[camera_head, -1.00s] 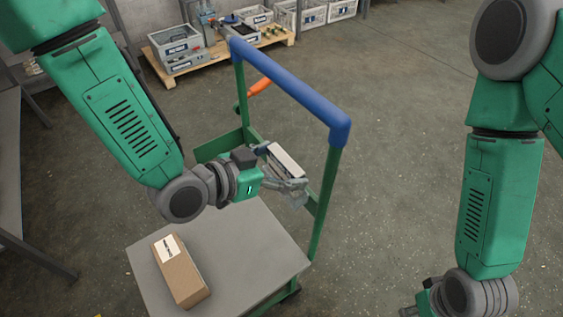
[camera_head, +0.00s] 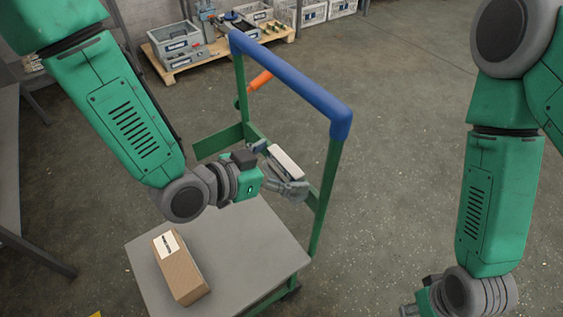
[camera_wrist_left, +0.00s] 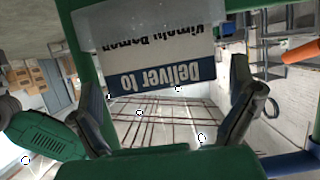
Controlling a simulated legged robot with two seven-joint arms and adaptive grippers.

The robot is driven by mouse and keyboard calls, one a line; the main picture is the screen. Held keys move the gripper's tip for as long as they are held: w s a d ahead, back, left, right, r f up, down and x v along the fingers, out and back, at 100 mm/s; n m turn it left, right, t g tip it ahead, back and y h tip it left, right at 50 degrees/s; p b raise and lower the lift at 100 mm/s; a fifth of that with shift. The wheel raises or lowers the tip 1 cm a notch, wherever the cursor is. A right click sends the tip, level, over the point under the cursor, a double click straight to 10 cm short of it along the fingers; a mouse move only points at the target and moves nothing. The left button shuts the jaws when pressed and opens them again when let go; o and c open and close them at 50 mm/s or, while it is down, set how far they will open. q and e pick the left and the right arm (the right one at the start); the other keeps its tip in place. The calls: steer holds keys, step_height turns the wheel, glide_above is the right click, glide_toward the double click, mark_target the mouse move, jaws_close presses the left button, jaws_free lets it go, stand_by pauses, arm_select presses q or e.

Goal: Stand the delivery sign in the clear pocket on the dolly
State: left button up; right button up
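The delivery sign (camera_wrist_left: 150,50) is a white card with a blue "Deliver to" band, upside down in the left wrist view. It appears to sit in the clear pocket (camera_wrist_left: 92,30), whose pale panel surrounds it. In the head view the sign (camera_head: 287,162) is at the dolly's (camera_head: 240,250) upright handle frame. My left gripper (camera_head: 277,169) is there, fingers spread. In the left wrist view its fingertips (camera_wrist_left: 172,95) are on either side, apart from the sign's edge. My right gripper (camera_head: 410,310) is mostly cut off at the bottom edge.
A cardboard box (camera_head: 181,270) lies on the dolly's grey deck. The blue handle bar (camera_head: 290,82) and green posts stand around my left gripper. A pallet (camera_head: 215,50) with grey crates stands at the back. A table (camera_head: 12,180) is at the left; open floor lies right.

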arm_select(q)
steer(key=shift+a, duration=0.1)
steer(key=v, duration=1.2)
step_height(320, 180, up, 8)
steer(key=p, duration=0.7)
steer(key=shift+f, duration=0.1)
